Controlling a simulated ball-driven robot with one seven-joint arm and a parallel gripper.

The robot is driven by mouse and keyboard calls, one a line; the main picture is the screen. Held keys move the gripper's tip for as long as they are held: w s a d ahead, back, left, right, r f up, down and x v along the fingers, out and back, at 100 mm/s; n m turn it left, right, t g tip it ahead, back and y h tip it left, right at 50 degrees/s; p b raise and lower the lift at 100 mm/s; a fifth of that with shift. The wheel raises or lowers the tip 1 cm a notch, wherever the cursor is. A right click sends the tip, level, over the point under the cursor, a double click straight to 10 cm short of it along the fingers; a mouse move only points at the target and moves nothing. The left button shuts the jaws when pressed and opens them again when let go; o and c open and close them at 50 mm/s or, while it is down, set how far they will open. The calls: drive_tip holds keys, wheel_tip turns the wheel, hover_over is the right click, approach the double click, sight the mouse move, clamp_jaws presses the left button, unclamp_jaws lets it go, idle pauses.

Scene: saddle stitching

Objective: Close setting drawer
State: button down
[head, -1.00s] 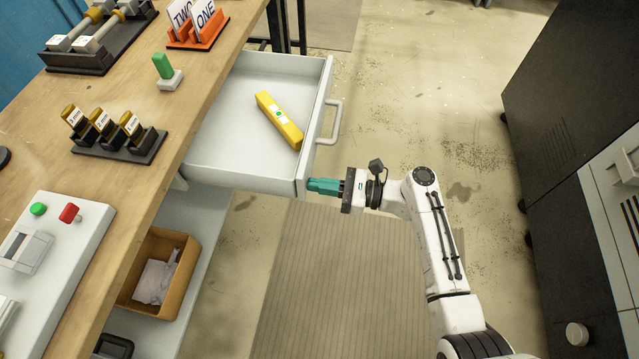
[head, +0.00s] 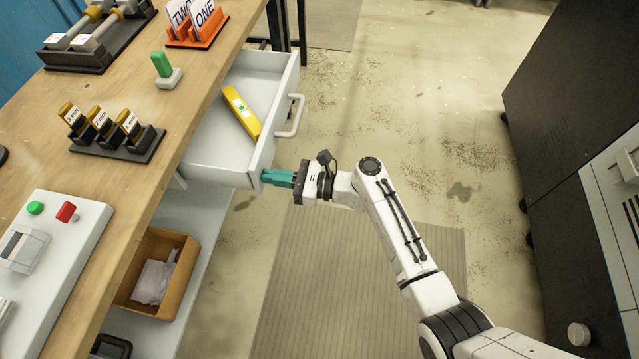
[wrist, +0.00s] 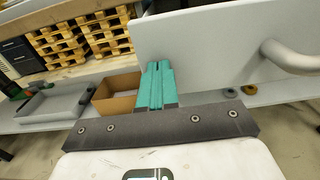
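My gripper (head: 264,176) has teal fingers that look closed together. Their tips are at the near end of the drawer's front panel, away from the handle, and appear to touch it. In the wrist view the fingers (wrist: 156,75) lie side by side with nothing visible between them.
A cardboard box (head: 185,285) sits on the shelf below. A dark cabinet (head: 570,110) stands at the right. Floor between is clear.

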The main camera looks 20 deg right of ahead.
drive_tip(key=b, duration=0.6)
approach(198, 165)
drive_tip(key=w+a+f, duration=0.1)
drive_tip(key=w+a, duration=0.1)
drive_tip(key=a, duration=0.1)
drive_tip(key=w+a+f, duration=0.2)
drive_tip(key=w, duration=0.1)
drive_tip(key=w+a+f, duration=0.1)
drive_tip(key=w+a, duration=0.1)
drive_tip(key=a, duration=0.1)
drive_tip(key=shift+w+a+f, duration=0.2)
drive_tip(key=shift+a, duration=0.15)
drive_tip(key=shift+w+a+b, duration=0.3)
drive_tip(key=shift+a+b, duration=0.05)
drive_tip(key=shift+a, duration=0.1)
drive_tip(key=shift+w+r, duration=0.1)
drive_tip(key=shift+r, duration=0.1)
drive_tip(key=shift+a+r, duration=0.1)
drive_tip(key=shift+r, duration=0.05)
